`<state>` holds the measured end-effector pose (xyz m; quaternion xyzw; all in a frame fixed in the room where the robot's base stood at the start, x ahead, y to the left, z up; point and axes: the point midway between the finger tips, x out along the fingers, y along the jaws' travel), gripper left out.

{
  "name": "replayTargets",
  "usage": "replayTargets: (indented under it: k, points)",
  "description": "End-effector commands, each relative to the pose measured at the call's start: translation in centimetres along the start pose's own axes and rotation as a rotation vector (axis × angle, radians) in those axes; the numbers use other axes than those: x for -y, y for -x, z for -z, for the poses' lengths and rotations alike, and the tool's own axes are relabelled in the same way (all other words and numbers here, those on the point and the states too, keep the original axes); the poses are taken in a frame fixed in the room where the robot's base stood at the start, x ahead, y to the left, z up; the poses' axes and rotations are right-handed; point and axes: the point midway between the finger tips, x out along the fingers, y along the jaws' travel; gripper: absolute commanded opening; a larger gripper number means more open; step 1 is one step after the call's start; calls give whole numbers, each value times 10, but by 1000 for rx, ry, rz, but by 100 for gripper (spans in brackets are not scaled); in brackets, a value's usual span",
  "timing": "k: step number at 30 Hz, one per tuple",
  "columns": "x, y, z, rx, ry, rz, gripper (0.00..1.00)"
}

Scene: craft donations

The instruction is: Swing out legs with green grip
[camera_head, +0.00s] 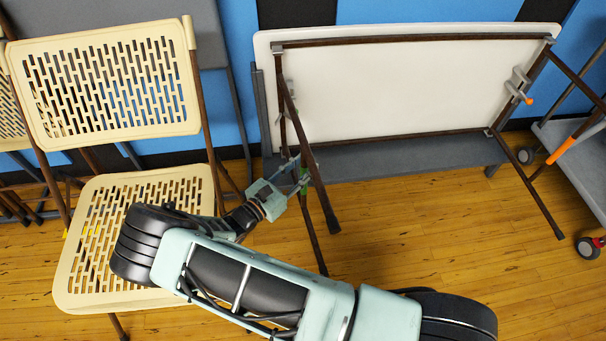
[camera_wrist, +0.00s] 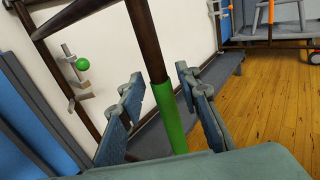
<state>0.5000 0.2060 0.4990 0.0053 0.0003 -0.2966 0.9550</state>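A folding table with a white top (camera_head: 400,85) stands on its edge against the wall, underside facing me. Its brown left leg frame (camera_head: 318,195) sticks out from the top towards me. The green grip (camera_head: 303,186) is on one of these legs and shows clearly in the wrist view (camera_wrist: 171,118). My gripper (camera_head: 296,176) is at this grip. In the wrist view, its two fingers (camera_wrist: 160,88) are apart, one each side of the leg, with visible gaps. A green knob (camera_wrist: 82,64) sits on a bracket on the table's underside.
The right leg frame, with an orange grip (camera_head: 564,147), also sticks out. An orange knob (camera_head: 529,101) is near it. A cream folding chair (camera_head: 110,85) stands open at left, close to my arm. A grey cart (camera_head: 580,160) is at right. The wooden floor (camera_head: 440,220) ahead is clear.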

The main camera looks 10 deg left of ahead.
Motion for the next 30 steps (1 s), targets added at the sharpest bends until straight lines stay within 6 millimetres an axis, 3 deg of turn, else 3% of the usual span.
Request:
replayTargets:
  k: [3, 9, 21, 30]
  points:
    - [-1, 0, -21, 0, -1, 0, 31]
    - [-1, 1, -43, 0, -1, 0, 31]
    - [-1, 0, -50, 1, 0, -1, 31]
    - [2, -5, -44, -140, -51, 57, 0]
